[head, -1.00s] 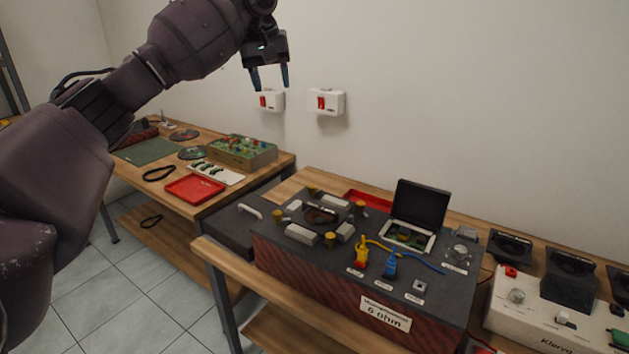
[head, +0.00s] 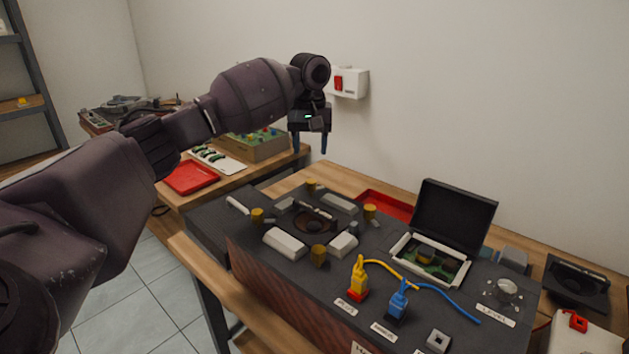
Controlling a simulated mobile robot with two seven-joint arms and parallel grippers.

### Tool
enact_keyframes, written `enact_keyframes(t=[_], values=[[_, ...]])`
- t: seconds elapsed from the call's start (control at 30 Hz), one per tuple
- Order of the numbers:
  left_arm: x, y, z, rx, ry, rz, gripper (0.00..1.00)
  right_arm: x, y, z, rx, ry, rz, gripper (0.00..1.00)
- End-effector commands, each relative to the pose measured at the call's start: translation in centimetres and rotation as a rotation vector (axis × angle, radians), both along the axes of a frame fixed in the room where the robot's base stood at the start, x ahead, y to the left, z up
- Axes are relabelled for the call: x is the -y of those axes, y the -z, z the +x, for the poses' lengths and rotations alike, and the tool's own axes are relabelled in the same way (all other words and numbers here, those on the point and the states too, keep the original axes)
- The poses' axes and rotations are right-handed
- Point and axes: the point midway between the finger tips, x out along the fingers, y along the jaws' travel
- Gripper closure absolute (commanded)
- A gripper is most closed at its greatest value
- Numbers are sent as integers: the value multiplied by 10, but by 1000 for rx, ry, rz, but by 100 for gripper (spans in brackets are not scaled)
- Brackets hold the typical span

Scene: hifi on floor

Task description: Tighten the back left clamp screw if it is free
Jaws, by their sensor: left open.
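The dark test box (head: 300,285) has a round speaker driver (head: 313,225) set in its top, with light clamp blocks (head: 284,243) around it. Brass clamp screws stand around the driver: back left (head: 311,186), front left (head: 257,215), front right (head: 318,255) and back right (head: 370,211). The back left screw appears upright, with nothing seen on it; its tightness cannot be told. My left gripper (head: 310,147) is open and empty, fingers pointing down, above the back left screw in the picture and apart from it. My right gripper is not in view.
A yellow plug (head: 358,279) and blue plug (head: 398,299) with cables stand on the box's front right. An open-lidded case (head: 458,220) rises at the back right. A red tray (head: 385,205) lies behind the box. A white wall switch box (head: 348,83) is behind my gripper.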

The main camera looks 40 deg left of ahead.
Motion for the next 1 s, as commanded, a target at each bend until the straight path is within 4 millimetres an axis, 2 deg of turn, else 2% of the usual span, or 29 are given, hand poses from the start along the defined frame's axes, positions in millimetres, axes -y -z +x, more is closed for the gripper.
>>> enact_keyframes(t=[0.03,0.1,0.4,0.6,0.93,0.97,1.0], values=[[0,16,0,-9,0,1,47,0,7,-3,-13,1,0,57],[0,30,0,-12,1,2,47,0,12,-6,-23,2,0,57],[0,75,0,-10,0,1,47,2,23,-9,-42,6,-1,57],[0,88,0,-6,1,0,47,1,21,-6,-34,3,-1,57],[0,89,0,-4,1,0,47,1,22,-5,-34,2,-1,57],[0,89,0,-4,1,0,49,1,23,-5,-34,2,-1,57],[0,89,0,-4,1,0,55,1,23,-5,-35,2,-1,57]])
